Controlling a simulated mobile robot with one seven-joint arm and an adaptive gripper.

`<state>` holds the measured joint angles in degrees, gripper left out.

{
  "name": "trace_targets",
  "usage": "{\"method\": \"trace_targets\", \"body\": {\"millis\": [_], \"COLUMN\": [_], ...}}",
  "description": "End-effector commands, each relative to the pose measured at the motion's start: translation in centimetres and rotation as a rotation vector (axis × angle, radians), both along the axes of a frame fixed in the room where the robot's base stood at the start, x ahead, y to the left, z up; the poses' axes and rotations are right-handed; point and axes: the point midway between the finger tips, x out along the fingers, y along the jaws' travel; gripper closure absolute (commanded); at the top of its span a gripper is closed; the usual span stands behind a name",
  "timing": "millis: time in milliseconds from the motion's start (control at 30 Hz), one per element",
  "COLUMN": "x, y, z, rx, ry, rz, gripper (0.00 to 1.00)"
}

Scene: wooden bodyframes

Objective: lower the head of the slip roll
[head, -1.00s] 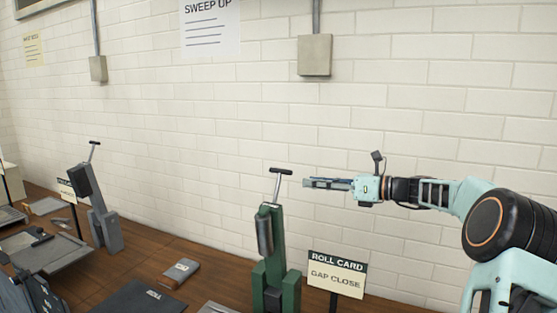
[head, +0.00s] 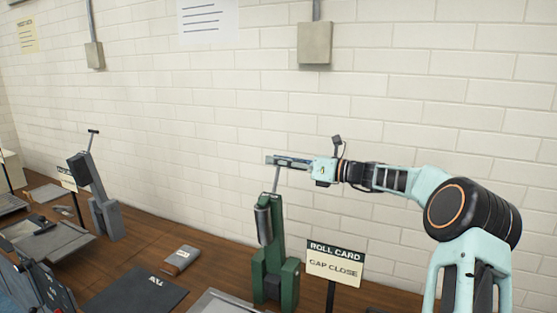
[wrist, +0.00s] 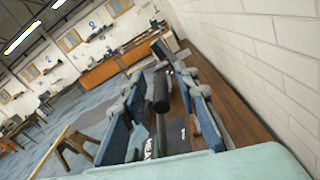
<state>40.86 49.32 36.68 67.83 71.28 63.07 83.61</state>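The green slip roll (head: 270,262) stands upright on the wooden bench in the head view. Its grey roll (head: 264,226) is on the left side of its raised head, and a thin lever rod (head: 277,181) rises from the top. My gripper (head: 270,160) is at the top of this rod, and its fingers hide the crossbar in the head view. In the wrist view the dark end of the crossbar grip (wrist: 160,93) lies between the two blue-grey fingers, with gaps at both sides. My gripper is open around it.
A sign (head: 334,264) reading "ROLL CARD GAP CLOSE" stands just right of the slip roll. A similar grey machine (head: 100,200) with a T-handle stands farther left. A dark mat (head: 135,298) and a small grey block (head: 181,260) lie on the bench. The white brick wall is behind.

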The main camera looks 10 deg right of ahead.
Motion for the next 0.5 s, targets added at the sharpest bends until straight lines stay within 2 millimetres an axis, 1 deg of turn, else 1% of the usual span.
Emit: {"method": "trace_targets", "body": {"millis": [267,500], "x": [0.08,0.06], "y": [0.08,0.06], "z": [-0.01,-0.01], "rx": [0.000,0.000], "ry": [0.000,0.000], "rz": [-0.001,0.000], "gripper": [0.73,0.99]}}
